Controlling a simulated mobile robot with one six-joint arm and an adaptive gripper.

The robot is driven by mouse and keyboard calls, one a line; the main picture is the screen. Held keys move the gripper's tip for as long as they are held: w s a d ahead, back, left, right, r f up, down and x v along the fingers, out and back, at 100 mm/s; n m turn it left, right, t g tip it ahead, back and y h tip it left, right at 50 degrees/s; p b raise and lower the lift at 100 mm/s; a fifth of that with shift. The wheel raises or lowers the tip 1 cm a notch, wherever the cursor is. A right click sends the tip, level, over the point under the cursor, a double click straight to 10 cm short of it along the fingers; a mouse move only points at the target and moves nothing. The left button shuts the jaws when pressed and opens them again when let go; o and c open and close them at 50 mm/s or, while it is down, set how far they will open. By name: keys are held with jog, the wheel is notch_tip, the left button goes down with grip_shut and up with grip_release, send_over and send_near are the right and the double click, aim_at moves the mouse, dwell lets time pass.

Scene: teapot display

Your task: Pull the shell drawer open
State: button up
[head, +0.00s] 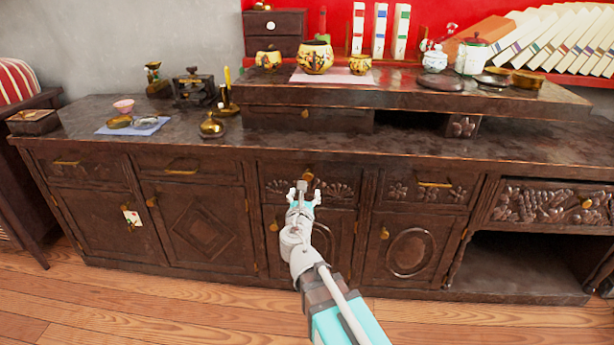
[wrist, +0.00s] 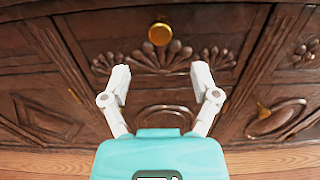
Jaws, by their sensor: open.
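The shell drawer (head: 335,187) is in the upper middle of the dark wooden cabinet, with carved shell fans on its front. It looks shut, level with the front around it. Its round brass knob (head: 308,175) shows just above my gripper (head: 303,190). In the wrist view the drawer front (wrist: 205,35) fills the top middle, and the knob (wrist: 159,34) is centred beyond my fingertips. My gripper (wrist: 160,82) is open and empty, its two white fingers spread on either side below the knob. I see no contact with the knob.
Below the drawer are cabinet doors with brass knobs (head: 384,233). A flower-carved drawer (head: 410,193) is to the right, and an open compartment (head: 520,262) is further right. Teapots (head: 316,57) stand on the raised shelf. Wooden floor (head: 180,305) in front is clear.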

aim_at(308, 177)
jog(key=w, duration=0.9)
jog(key=shift+w+d, duration=0.15)
jog(key=shift+w, duration=0.05)
grip_shut()
